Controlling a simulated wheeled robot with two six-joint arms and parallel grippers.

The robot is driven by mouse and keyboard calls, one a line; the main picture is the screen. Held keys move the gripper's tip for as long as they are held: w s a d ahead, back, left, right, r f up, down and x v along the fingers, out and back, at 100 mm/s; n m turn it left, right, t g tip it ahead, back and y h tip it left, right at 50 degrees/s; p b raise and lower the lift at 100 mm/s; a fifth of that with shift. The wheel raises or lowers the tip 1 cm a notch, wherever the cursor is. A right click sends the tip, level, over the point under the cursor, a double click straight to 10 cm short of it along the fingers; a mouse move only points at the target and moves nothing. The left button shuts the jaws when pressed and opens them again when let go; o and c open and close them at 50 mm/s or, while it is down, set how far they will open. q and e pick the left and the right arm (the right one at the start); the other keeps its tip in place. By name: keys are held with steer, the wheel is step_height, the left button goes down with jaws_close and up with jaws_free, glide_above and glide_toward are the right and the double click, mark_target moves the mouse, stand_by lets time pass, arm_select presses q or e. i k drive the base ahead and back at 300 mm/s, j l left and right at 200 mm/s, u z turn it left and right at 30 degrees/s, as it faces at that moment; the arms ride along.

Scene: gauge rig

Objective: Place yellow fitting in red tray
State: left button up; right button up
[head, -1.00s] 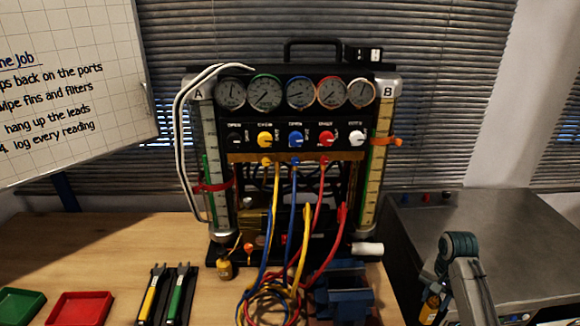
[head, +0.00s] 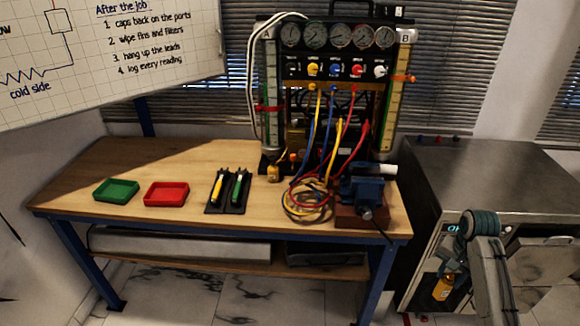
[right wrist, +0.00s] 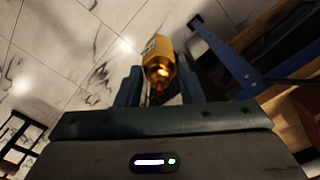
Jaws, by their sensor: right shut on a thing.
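The yellow fitting (head: 443,288) hangs at the lower right of the head view, in front of the grey metal cabinet. My right gripper (head: 449,272) is shut on it. In the right wrist view the fitting (right wrist: 158,68) sticks out between the two blue fingers, with pale floor behind it. The red tray (head: 166,204) lies on the wooden bench at the left, well away from my right gripper, and looks empty. My left gripper does not show.
A green tray (head: 115,198) lies left of the red one. A black holder (head: 224,209) with two tools is right of it. Coiled hoses, a blue vise (head: 362,190) and the gauge rig (head: 334,72) fill the right half of the bench (head: 140,158). The grey cabinet (head: 480,170) stands beside it.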

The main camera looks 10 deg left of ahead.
mark_target(168, 197)
steer(key=u, duration=0.4)
steer(key=k+u, duration=0.1)
steer(key=u, duration=0.25)
steer(key=j+u, duration=0.1)
steer(key=u, duration=0.3)
steer(key=k+u, duration=0.1)
steer(key=u, duration=0.25)
